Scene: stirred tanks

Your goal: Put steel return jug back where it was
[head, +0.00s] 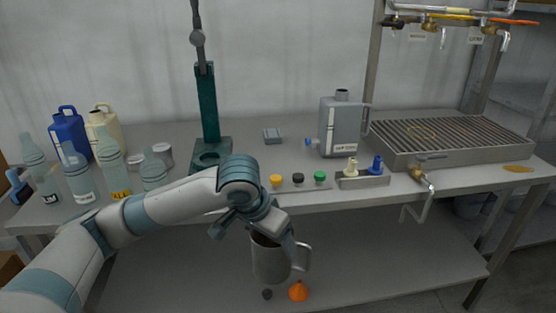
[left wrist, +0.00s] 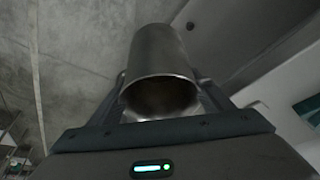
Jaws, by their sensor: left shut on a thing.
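The steel return jug (head: 270,262) is a grey metal jug with a handle on its right side. My left gripper (head: 268,234) is shut on it near its rim, in front of the table's front edge in the head view. In the left wrist view the jug (left wrist: 158,55) sits between the two fingers of my left gripper (left wrist: 160,105), its open mouth facing the camera. The inside looks dark and I cannot tell whether it holds anything. The gripper and wrist hide part of the jug's top in the head view. My right gripper is not in view.
The bench top (head: 245,180) carries several clear bottles at left, a green stand (head: 208,115), a grey canister (head: 341,128), colored knobs and a slatted drain tray (head: 450,138). An orange funnel (head: 299,291) and a small dark item (head: 267,294) are on the lower shelf (head: 400,255).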

